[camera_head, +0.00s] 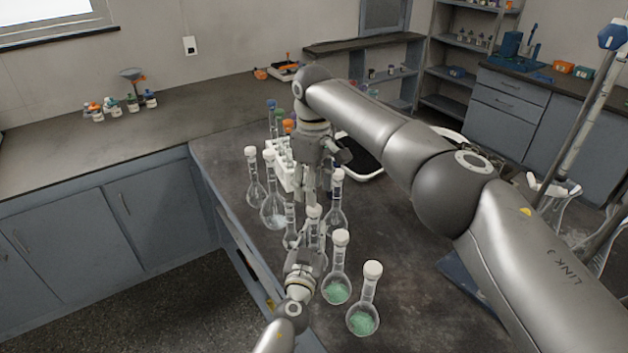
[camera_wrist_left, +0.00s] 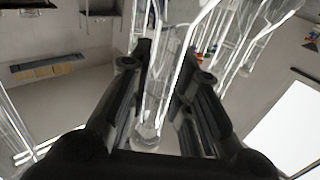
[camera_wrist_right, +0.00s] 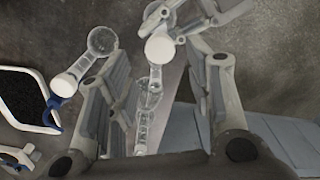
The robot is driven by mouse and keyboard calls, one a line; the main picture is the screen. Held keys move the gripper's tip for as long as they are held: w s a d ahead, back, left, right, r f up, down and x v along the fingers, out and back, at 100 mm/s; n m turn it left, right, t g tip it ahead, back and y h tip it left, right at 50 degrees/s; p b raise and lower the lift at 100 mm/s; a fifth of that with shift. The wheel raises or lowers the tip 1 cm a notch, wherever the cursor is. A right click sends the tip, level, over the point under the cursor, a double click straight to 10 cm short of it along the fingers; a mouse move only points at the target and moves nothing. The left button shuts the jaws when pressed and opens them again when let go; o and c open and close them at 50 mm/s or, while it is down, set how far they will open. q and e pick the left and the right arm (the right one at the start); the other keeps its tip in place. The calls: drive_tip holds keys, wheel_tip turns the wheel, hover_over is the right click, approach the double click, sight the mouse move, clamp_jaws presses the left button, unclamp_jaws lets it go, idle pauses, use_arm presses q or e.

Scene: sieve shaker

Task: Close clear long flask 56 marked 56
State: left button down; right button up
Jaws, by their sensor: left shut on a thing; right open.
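Several clear long-necked flasks stand on the dark bench; I cannot read a number 56 on any. My left gripper (camera_head: 303,250) is low among them. In the left wrist view its fingers (camera_wrist_left: 170,85) are shut on a slim clear glass part, seemingly a flask neck (camera_wrist_left: 148,128). My right gripper (camera_head: 305,190) points down above the flasks, open. In the right wrist view a clear flask (camera_wrist_right: 148,95) shows between its spread fingers (camera_wrist_right: 165,95). A white-capped flask (camera_head: 313,212) is close by the left gripper. The grippers partly hide the middle flasks.
Two white-capped flasks with green contents (camera_head: 336,291) (camera_head: 363,322) stand near the front. Other capped flasks (camera_head: 273,212) (camera_head: 337,215) flank the grippers. A white rack (camera_head: 283,170) is behind.

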wheel_tip(320, 180, down, 7)
drive_tip(key=shift+r, duration=0.15)
idle(0.4)
clamp_jaws()
drive_tip(key=shift+o, duration=0.5)
unclamp_jaws()
wheel_tip(320, 180, up, 12)
